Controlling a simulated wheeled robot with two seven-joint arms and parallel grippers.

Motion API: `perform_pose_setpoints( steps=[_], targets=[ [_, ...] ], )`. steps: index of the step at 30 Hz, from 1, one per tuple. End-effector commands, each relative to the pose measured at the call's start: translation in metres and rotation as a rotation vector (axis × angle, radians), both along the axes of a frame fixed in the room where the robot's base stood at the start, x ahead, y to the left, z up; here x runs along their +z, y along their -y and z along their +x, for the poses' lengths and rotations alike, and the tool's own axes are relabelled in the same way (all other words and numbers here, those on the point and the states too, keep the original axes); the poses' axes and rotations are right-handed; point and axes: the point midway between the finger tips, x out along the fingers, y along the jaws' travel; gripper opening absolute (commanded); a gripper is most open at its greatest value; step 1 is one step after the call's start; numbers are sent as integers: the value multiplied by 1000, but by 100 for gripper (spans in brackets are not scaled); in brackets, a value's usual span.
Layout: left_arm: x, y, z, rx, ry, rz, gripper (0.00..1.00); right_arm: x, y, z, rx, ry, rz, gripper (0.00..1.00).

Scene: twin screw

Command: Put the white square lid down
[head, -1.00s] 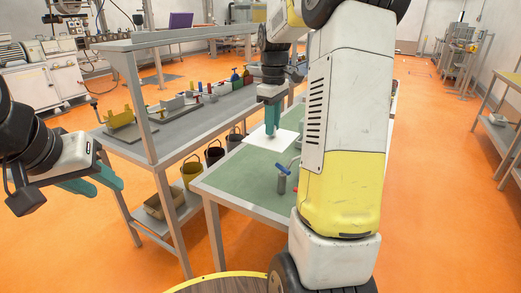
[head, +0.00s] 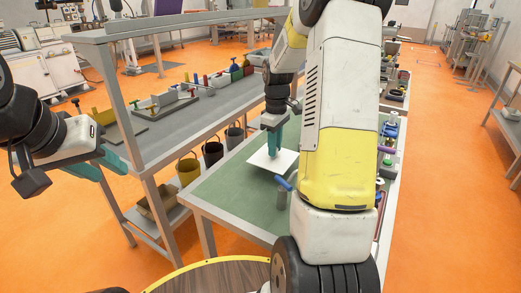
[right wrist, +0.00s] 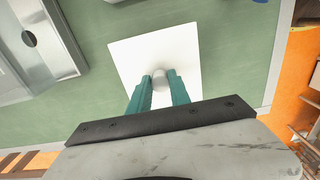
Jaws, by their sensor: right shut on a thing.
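The white square lid (head: 262,164) is over the green tabletop (head: 226,190) in the head view. It looks level, and I cannot tell whether it touches the top or hangs just above it. My right gripper (head: 271,152) points down at the lid. In the right wrist view, the lid (right wrist: 125,50) lies beyond the fingertips, and my right gripper (right wrist: 160,84) is shut on the lid's round grey knob (right wrist: 160,78). My left gripper (head: 120,172) is empty, its fingers apart, in the air at the left of the head view.
A grey tool with a blue handle (head: 283,184) stands on the green top near the lid. A metal fixture (right wrist: 38,45) lies left of the lid in the right wrist view. A grey shelf bench (head: 175,118) stands to the left, with several buckets (head: 212,150) beside it.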

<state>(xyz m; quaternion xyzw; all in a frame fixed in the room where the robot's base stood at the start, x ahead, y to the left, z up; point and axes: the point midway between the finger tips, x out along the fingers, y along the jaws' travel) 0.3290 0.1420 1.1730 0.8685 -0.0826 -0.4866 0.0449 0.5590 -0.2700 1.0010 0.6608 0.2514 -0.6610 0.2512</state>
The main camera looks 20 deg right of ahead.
Motion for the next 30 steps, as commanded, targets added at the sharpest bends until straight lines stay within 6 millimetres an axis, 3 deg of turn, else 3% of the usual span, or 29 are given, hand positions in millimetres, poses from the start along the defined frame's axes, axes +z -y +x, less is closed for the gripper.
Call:
perform_pose_setpoints(
  steps=[11,21,22,25,30],
  targets=[
    [0,0,0,0,0,0,36,-41,0,0,2,-1,0,0],
    [0,0,0,0,0,0,36,-44,0,0,1,-1,-1,0],
    [0,0,0,0,0,0,36,-45,0,0,1,-1,-1,26],
    [0,0,0,0,0,0,36,-44,0,0,1,0,0,45],
    [0,0,0,0,0,0,36,-44,0,0,1,0,0,45]
  ],
)
